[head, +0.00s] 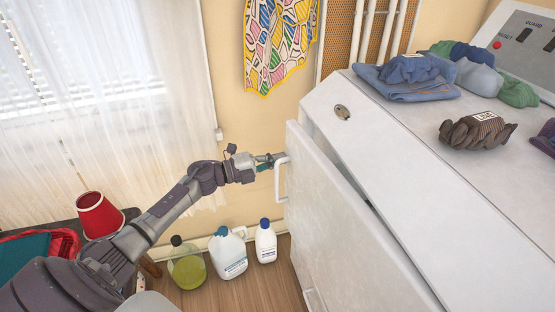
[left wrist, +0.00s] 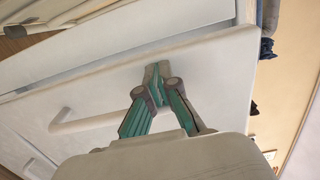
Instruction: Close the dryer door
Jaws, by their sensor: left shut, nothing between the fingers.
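The white dryer (head: 335,120) stands at the right in the head view. Its white door (head: 350,225) is slightly ajar, with a narrow gap along its upper edge. A white bar handle (head: 281,178) is on the door's front, near its far left edge. My left gripper (head: 270,160) is beside the top of this handle, shut and empty. In the left wrist view, its green fingers (left wrist: 155,72) meet in front of the door (left wrist: 190,75), beside the handle (left wrist: 88,122). I cannot tell whether the tips touch the door. My right gripper is not in view.
A yellow-green bottle (head: 187,270), a white jug (head: 228,256) and a white bottle (head: 265,243) stand on the floor by the wall.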

